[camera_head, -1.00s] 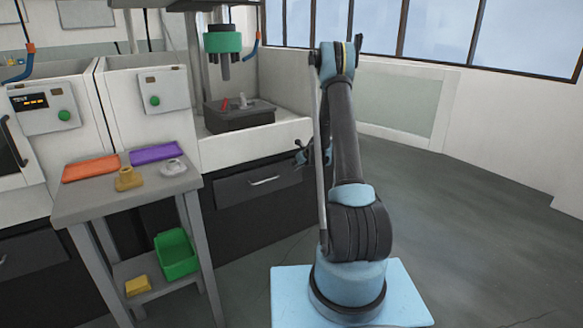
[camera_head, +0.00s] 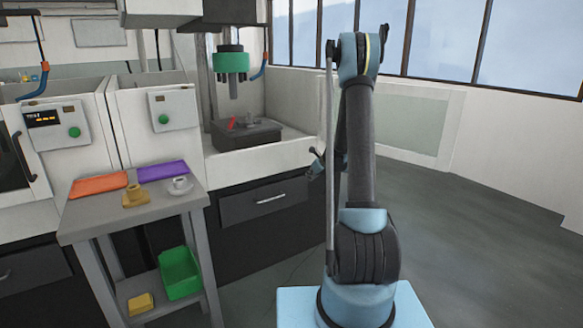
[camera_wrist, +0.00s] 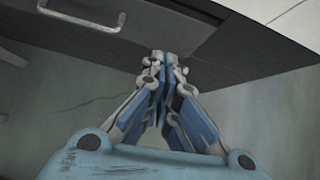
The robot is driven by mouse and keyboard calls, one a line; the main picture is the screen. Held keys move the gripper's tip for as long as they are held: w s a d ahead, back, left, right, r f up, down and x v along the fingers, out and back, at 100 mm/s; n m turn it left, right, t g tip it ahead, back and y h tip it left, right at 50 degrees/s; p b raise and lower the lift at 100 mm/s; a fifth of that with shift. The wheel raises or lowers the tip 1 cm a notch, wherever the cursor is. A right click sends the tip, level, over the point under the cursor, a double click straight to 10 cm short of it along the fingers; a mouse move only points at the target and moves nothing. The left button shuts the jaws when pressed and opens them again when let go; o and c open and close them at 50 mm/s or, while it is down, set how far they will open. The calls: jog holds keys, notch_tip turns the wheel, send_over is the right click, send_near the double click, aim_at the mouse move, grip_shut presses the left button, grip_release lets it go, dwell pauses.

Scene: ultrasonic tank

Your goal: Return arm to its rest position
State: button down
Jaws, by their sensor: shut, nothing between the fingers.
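My arm (camera_head: 361,150) stands upright from its light blue base, with the elbow at the top. My gripper (camera_wrist: 165,58) is shut and empty in the wrist view, its blue-padded fingers meeting at the tips. In the head view only part of my gripper (camera_head: 317,163) shows to the left of the arm, in front of the dark cabinet. The rest of it is hidden behind my arm. In the wrist view the gripper is in front of the dark cabinet's lower edge and the grey floor, apparently touching nothing.
A grey table (camera_head: 140,222) at left bears an orange tray (camera_head: 98,186), a purple tray (camera_head: 162,170), a yellow part (camera_head: 135,196) and a white part (camera_head: 180,186). A green bin (camera_head: 180,274) stands on its lower shelf. The drawer handle (camera_wrist: 80,17) is near my gripper. Floor at right is clear.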

jog(key=s+r+n+g+h, duration=0.1)
jog(key=s+r+n, duration=0.4)
jog(key=s, duration=0.4)
jog(key=s+r+n+g, duration=0.1)
jog(key=s+r+n, duration=0.4)
jog(key=s, duration=0.5)
jog(key=s+r+n+g+h, duration=0.1)
jog(key=s+r+n, duration=0.45)
jog(key=s, duration=0.35)
jog(key=s+d+f+n+g+h, duration=0.1)
jog(key=s+n, duration=0.6)
jog(key=s, duration=0.7)
jog(key=s+d+f+n+g+h, duration=0.1)
jog(key=s+f+n, duration=0.3)
jog(key=s, duration=1)
jog(key=n, duration=0.2)
jog(key=shift+s+d+f+n, duration=0.15)
jog(key=shift+d+f+n, duration=0.05)
jog(key=shift+d+n, duration=0.15)
jog(key=shift+d, duration=0.1)
